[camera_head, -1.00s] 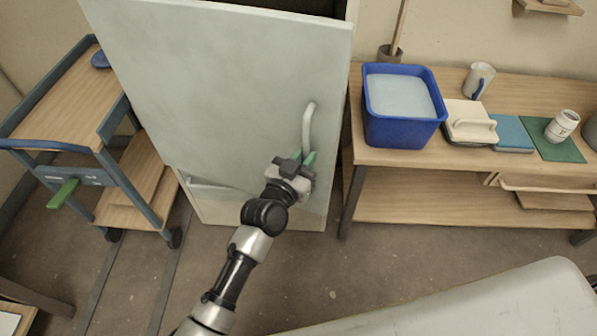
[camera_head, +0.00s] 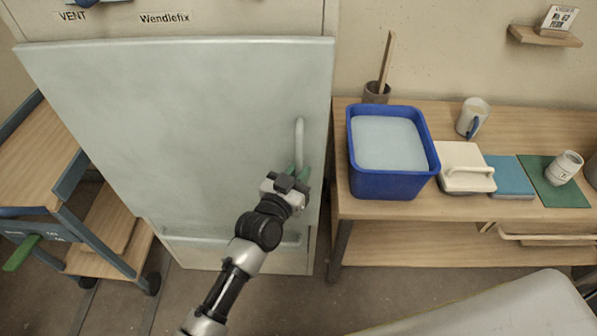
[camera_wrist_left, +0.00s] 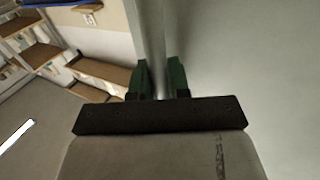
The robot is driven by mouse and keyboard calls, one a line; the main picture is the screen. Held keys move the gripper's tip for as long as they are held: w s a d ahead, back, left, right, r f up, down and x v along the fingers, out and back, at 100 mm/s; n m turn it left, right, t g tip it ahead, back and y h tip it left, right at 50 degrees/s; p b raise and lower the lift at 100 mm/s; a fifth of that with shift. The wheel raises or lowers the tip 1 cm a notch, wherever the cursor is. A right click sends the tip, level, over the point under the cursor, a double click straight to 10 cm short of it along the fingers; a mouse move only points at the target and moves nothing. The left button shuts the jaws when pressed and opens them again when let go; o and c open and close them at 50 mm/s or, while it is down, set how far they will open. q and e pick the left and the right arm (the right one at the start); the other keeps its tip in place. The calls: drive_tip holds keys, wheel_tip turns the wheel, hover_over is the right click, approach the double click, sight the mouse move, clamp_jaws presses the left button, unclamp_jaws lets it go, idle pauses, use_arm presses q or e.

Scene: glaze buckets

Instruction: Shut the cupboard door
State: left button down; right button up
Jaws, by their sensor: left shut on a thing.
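The cupboard door (camera_head: 180,130) is a pale grey-green panel that covers the front of the cupboard (camera_head: 200,20) in the head view. It lies close to the cupboard's front; I cannot tell whether a thin gap remains. A vertical bar handle (camera_head: 299,140) is near its right edge. My left gripper (camera_head: 301,174) is shut on the lower part of this handle. In the left wrist view the green fingers (camera_wrist_left: 160,80) stand on either side of the handle bar (camera_wrist_left: 153,35), with the door surface (camera_wrist_left: 250,60) to the right. My right gripper is not in view.
A workbench (camera_head: 450,215) on the right carries a blue tub (camera_head: 390,185), a mug (camera_head: 472,118) and several smaller items. A wooden trolley (camera_head: 35,160) stands left of the cupboard. A pale rounded surface (camera_head: 500,310) is at the lower right.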

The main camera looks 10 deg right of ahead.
use_arm(q)
drive_tip(key=c, duration=1.4)
unclamp_jaws()
drive_tip(key=shift+w+r, duration=0.2)
drive_tip(key=shift+r, duration=0.15)
drive_tip(key=shift+c, duration=0.2)
drive_tip(key=shift+o, duration=1.3)
drive_tip(key=shift+w+d+f, duration=0.1)
drive_tip(key=shift+f, duration=0.05)
drive_tip(key=shift+o, duration=0.4)
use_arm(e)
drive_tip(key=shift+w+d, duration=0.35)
use_arm(q)
drive_tip(key=shift+f, duration=0.15)
drive_tip(key=shift+s+a+f, duration=0.1)
drive_tip(key=shift+s+a, duration=0.15)
drive_tip(key=v, duration=1)
drive_tip(key=shift+s+r, duration=0.2)
drive_tip(key=shift+r, duration=0.1)
drive_tip(key=shift+d, duration=0.1)
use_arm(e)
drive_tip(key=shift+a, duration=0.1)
